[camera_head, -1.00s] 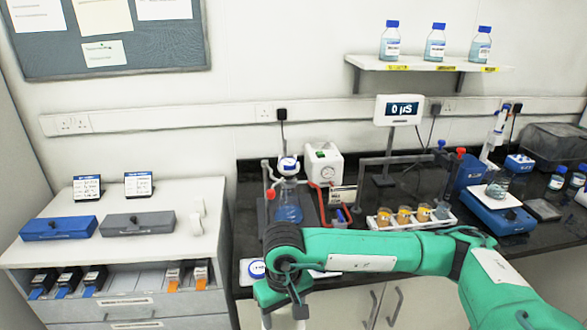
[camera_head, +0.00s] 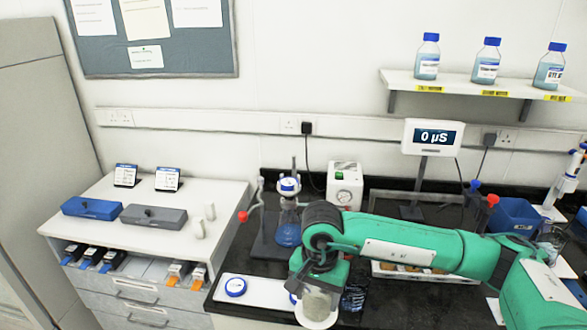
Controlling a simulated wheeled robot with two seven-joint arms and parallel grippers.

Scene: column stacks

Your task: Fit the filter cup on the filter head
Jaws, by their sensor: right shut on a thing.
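My right gripper (camera_head: 318,284) points down at the front edge of the bench. It is shut on a pale grey, translucent filter cup (camera_head: 317,303) with a white rim at its lower end. The fingers and the cup's upper part are partly hidden by the gripper body. The filter head (camera_head: 289,185), white with a blue band, sits on top of a flask of blue liquid (camera_head: 288,232) on a dark stand, behind and left of the gripper. The cup is apart from the head. My left gripper is not in view.
A white tray (camera_head: 265,292) with a blue-and-white round piece (camera_head: 235,287) lies left of the cup. A pump box (camera_head: 345,183) stands behind the flask. A meter (camera_head: 433,137) is on a pole. A white cabinet (camera_head: 105,205) stands at the left.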

